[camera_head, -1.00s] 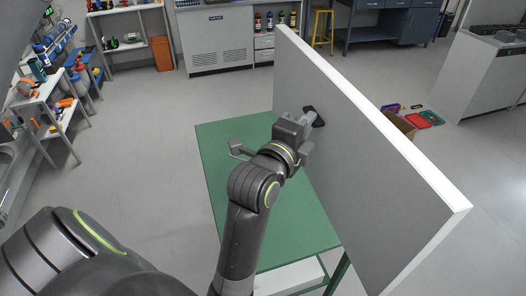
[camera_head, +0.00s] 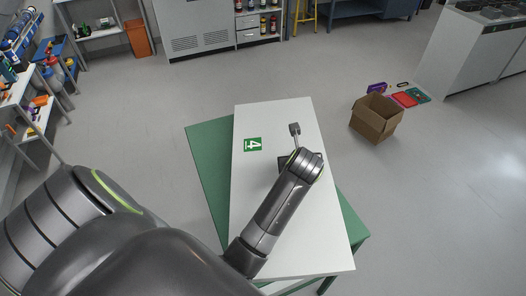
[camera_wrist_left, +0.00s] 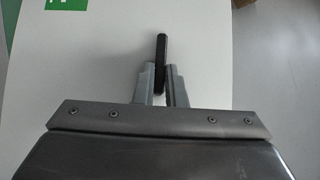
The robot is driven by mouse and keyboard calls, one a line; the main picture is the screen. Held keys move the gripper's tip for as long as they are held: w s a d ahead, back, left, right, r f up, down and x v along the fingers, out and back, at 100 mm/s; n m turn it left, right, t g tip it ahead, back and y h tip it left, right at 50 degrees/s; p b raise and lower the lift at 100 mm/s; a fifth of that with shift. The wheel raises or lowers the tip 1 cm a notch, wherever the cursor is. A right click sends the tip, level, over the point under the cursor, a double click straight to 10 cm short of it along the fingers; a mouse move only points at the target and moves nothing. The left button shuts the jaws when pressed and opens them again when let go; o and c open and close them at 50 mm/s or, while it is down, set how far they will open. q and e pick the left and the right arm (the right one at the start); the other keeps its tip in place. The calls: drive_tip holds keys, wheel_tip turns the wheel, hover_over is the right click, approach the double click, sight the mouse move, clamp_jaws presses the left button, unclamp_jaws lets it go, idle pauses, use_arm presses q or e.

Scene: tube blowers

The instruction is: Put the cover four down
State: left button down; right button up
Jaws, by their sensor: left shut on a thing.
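The cover (camera_head: 258,200) is a large white panel with a green label bearing a white 4 (camera_head: 253,144). It lies about flat over the green table (camera_head: 203,165), turned slightly from the table's edges. My left gripper (camera_wrist_left: 164,84) is shut on the cover's black handle (camera_wrist_left: 161,47) in the left wrist view. In the head view my own wrist hides the fingertips and most of the handle. I cannot tell whether the cover fully rests on the table. The left wrist view also shows the cover's white face (camera_wrist_left: 90,60) and part of the green label (camera_wrist_left: 66,3). My right gripper is not in view.
Shelves (camera_head: 38,110) stand at the left and a grey cabinet (camera_head: 195,28) at the back.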

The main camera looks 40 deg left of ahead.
use_arm(q)
drive_tip(key=shift+m+y, duration=0.3)
drive_tip(key=shift+m, duration=0.1)
drive_tip(key=shift+s+a+f, duration=0.1)
drive_tip(key=shift+a+f, duration=0.1)
drive_tip(key=shift+f, duration=1.75)
drive_tip(key=shift+s+a+f, duration=0.15)
drive_tip(key=shift+f, duration=1.75)
drive_tip(key=shift+s+a+f, duration=0.1)
drive_tip(key=shift+a+f, duration=0.1)
drive_tip(key=shift+f, duration=1.75)
drive_tip(key=c, duration=1.5)
unclamp_jaws()
drive_tip(key=shift+c, duration=0.2)
drive_tip(key=shift+o, duration=0.2)
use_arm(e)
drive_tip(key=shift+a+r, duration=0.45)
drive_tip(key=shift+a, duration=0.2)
use_arm(q)
drive_tip(key=shift+p, duration=0.4)
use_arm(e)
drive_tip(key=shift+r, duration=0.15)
